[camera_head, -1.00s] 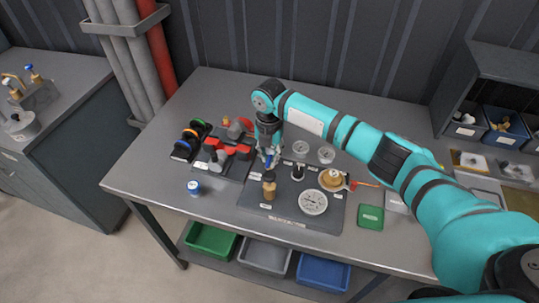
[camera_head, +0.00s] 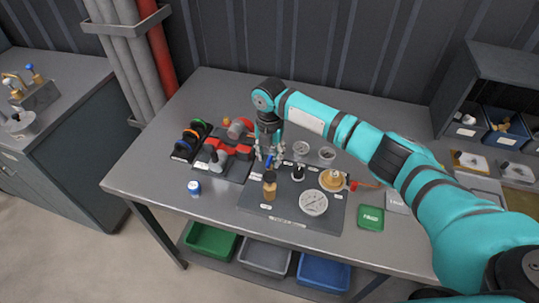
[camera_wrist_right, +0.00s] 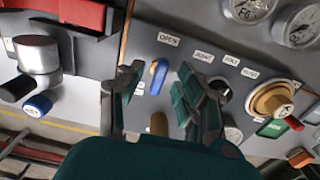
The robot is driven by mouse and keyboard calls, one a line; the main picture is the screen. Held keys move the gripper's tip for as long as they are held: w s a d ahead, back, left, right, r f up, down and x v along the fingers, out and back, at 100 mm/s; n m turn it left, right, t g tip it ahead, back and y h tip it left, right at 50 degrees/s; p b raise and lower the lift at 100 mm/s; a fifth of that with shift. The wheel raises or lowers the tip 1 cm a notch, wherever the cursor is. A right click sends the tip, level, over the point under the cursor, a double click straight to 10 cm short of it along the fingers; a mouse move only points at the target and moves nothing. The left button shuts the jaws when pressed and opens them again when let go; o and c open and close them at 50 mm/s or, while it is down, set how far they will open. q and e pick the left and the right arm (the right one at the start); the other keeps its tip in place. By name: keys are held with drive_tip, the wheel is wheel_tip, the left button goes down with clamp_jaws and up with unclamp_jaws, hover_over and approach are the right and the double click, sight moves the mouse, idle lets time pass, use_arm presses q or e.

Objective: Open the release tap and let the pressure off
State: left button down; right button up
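The release tap appears to be the small blue lever (camera_wrist_right: 158,76) on the grey panel, close to the OPEN label (camera_wrist_right: 168,39) in the wrist view. It also shows small in the head view (camera_head: 268,161). My right gripper (camera_wrist_right: 160,70) is open, with one finger on each side of the lever. Gaps show between the fingers and the lever in the wrist view. In the head view my right gripper (camera_head: 270,155) points down over the back left of the panel (camera_head: 245,203). The tap's base is partly hidden. My left gripper is not in view.
Red and grey fittings (camera_head: 226,158) stand left. The table's front left is mostly clear.

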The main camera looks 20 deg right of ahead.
sight(270, 158)
wheel_tip(270, 158, up, 12)
drive_tip(key=shift+f, duration=0.15)
idle(0.6)
